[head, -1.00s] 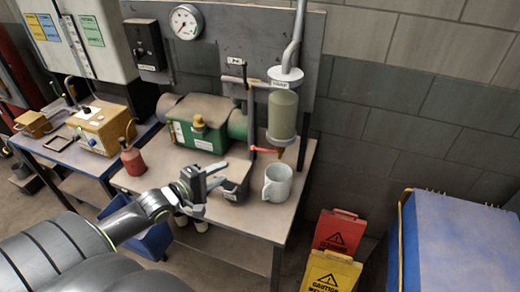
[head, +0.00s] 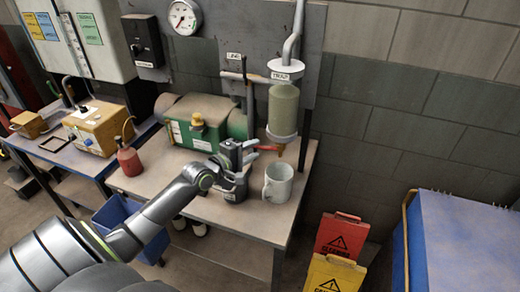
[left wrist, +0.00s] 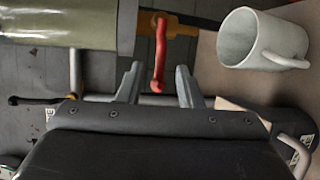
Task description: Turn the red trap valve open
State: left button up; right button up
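The red trap valve lever (head: 267,148) sticks out to the left under the green trap cylinder (head: 284,108), at its brass outlet. In the left wrist view the red lever (left wrist: 160,55) hangs between the two fingers of my left gripper (left wrist: 159,70), with a gap on both sides. In the head view my left gripper (head: 254,150) is at the free left end of the lever. It is open, and its fingers do not visibly touch the lever. My right gripper is in neither view.
A white mug (head: 278,182) stands on the bench (head: 215,212) below the trap; it also shows close by in the left wrist view (left wrist: 252,42). A green pump (head: 205,125) and a red oil can (head: 129,160) are farther left. Caution signs (head: 335,250) stand on the floor.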

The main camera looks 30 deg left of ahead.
aim_at(258, 147)
pick_arm(q)
jog(key=shift+x, duration=1.95)
grip_shut()
